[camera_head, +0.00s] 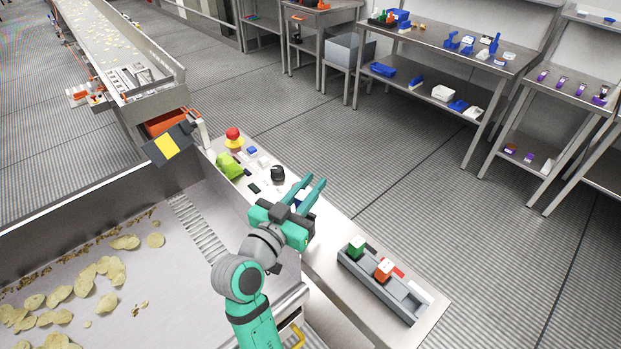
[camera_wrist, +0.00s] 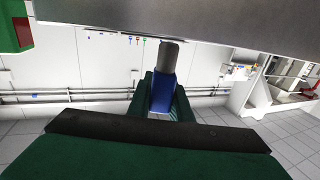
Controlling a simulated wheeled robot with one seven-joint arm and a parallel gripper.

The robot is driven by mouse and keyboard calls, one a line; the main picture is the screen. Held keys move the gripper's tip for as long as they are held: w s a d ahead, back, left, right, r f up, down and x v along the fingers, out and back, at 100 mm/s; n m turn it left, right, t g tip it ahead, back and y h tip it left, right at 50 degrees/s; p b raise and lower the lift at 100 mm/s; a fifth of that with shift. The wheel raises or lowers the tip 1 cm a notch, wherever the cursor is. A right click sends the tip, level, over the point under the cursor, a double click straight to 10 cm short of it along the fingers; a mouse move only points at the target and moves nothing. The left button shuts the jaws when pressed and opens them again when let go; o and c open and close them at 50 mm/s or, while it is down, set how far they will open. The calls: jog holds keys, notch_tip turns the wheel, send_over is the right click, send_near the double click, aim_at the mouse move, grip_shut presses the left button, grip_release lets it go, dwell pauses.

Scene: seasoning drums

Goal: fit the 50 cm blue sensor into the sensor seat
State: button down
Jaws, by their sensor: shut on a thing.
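My gripper (camera_head: 311,184) is shut on the blue sensor (camera_wrist: 163,92), a blue block with a dark grey rounded end. The sensor sits between the green fingers in the wrist view. In the head view only a small dark blue bit of it (camera_head: 300,198) shows beside the fingers. My gripper is over the narrow metal side table, left of a grey rack (camera_head: 372,277). The rack holds a green sensor (camera_head: 356,247) and an orange sensor (camera_head: 383,269), both with white tops. I cannot tell which part is the sensor seat.
A black knob (camera_head: 277,173), a red-topped button (camera_head: 233,135) and a lime green part (camera_head: 229,165) are on the side table. A chip hopper (camera_head: 150,289) is at left. Shelves with blue parts (camera_head: 452,40) stand at the back. A grey surface (camera_wrist: 200,24) crosses the top of the wrist view.

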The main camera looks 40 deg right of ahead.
jog(key=shift+f, duration=0.65)
jog(key=shift+f, duration=1.75)
dwell(1.2)
jog(key=c, duration=1.5)
grip_release()
jog(key=shift+c, duration=0.2)
jog(key=shift+a, duration=0.15)
jog(key=v, duration=1)
jog(key=shift+s+a+f, duration=0.1)
jog(key=shift+s+a, duration=0.1)
